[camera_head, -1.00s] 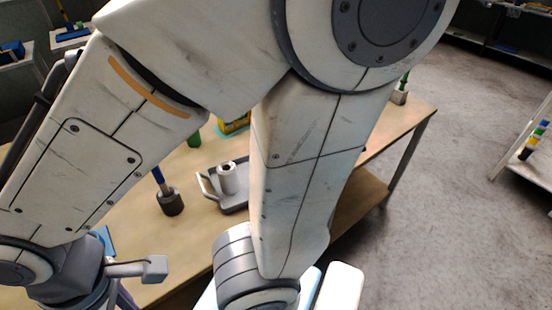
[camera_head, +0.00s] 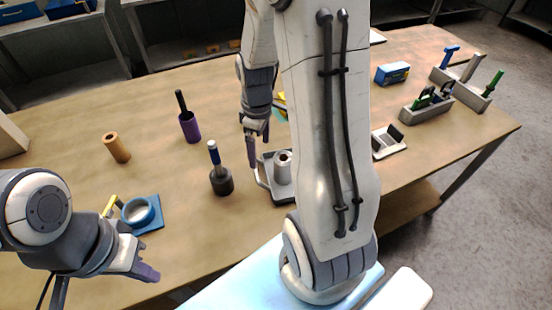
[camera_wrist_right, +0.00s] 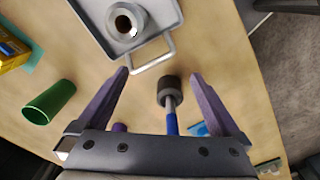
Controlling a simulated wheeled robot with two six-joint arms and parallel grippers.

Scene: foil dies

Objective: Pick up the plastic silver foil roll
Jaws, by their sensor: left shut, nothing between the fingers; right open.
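The silver foil roll (camera_head: 283,168) stands upright on a grey tray (camera_head: 266,189) near the middle of the table. My right forearm covers part of the tray's right side. In the right wrist view the roll (camera_wrist_right: 125,22) shows its dark hollow core from above, on the tray (camera_wrist_right: 88,20) at the top. My right gripper (camera_head: 259,146) is open, its fingers pointing down above the table just behind and left of the roll. In the right wrist view its fingertips (camera_wrist_right: 158,73) are spread near the tray handle, with nothing held. My left gripper (camera_head: 149,264) is shut and empty at the front left.
A dark cylinder with a blue handle (camera_head: 221,180) stands left of the tray. Grey holders with tools (camera_head: 425,115) stand at the right.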

